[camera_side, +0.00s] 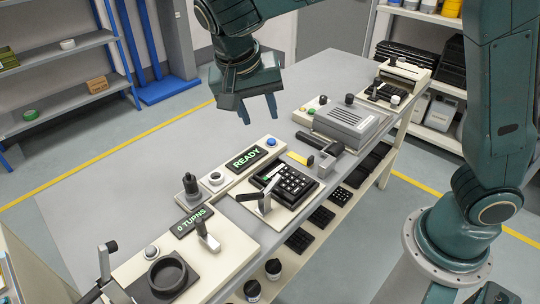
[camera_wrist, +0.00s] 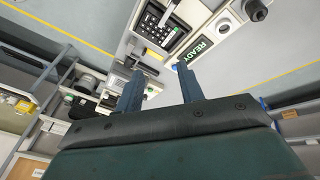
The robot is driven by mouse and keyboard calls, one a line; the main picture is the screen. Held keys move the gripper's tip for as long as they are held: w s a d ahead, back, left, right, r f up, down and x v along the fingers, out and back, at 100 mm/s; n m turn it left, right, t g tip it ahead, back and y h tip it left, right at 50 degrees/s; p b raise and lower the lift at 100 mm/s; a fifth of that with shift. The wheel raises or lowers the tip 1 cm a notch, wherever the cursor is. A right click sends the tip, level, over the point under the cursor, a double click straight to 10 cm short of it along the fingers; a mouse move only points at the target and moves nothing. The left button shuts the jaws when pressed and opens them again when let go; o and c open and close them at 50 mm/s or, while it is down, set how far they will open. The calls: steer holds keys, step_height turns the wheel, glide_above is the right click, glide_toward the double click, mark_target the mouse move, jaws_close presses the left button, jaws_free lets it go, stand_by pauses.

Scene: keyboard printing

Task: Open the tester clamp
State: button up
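The tester is a cream station with a lit READY display (camera_side: 245,158) and a black keypad (camera_side: 292,184) seated on its dark bed. The keypad (camera_wrist: 155,27) and READY display (camera_wrist: 199,48) also show in the wrist view. My gripper (camera_side: 259,119) is open and empty, high above the table behind the tester, apart from the lever. Its fingers (camera_wrist: 160,68) show in the wrist view.
A turn-counter station (camera_side: 225,240) with upright handles and a black round dish stands at the front left. A grey boxy machine (camera_side: 347,122) stands to the right, with a black handle (camera_side: 332,150) between it and the tester. The table's back left (camera_side: 110,185) is clear.

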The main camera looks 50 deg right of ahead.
steer(key=s+d+r+n+t+y, duration=0.1)
steer(key=s+d+r+n+y, duration=0.1)
steer(key=s+d+r, duration=0.3)
steer(key=shift+s+d+n+t, duration=0.4)
steer(key=shift+s+d+n, duration=0.45)
steer(key=shift+d, duration=1.55)
steer(key=shift+r, duration=0.1)
steer(key=c, duration=0.7)
steer(key=shift+w+a, duration=0.1)
steer(key=shift+w, duration=0.15)
jaws_close()
steer(key=w+a+f+n+g+y, duration=0.3)
steer(key=w+f+n+y, duration=0.3)
steer(key=w+f+y, duration=0.3)
steer(key=shift+w+a+f+g, duration=0.15)
steer(key=shift+w+f+g, duration=0.25)
steer(key=shift+f+g, duration=0.7)
